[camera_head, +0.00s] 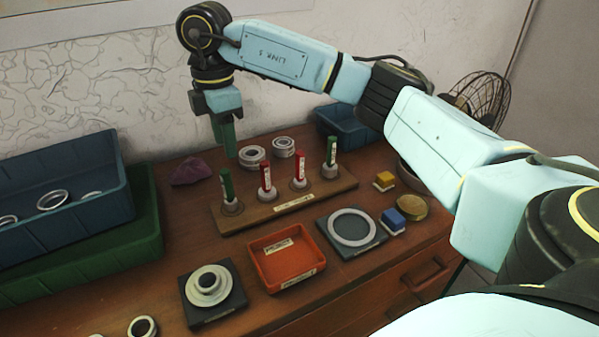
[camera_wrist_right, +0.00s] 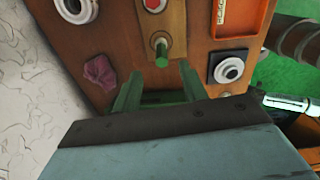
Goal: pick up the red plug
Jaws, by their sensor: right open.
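Two red plugs, a left one (camera_head: 265,178) and a right one (camera_head: 300,169), stand upright in the middle of a wooden rack (camera_head: 262,219). Green plugs stand at its two ends, a left one (camera_head: 227,186) and a right one (camera_head: 331,152). My right gripper (camera_head: 226,138) points down above and behind the left green plug, open and empty, apart from the red plugs. In the right wrist view its green fingers (camera_wrist_right: 160,88) are spread, with the left green plug (camera_wrist_right: 161,48) ahead and one red plug (camera_wrist_right: 153,5) cut by the top edge. My left gripper is not in view.
An orange tray (camera_head: 314,279) and a black plate (camera_head: 210,318) with a bearing lie in front of the rack. Blue (camera_head: 117,193) and green bins stand at left. A purple cloth (camera_head: 190,171) and two rings lie behind the rack. Blue and yellow blocks sit at right.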

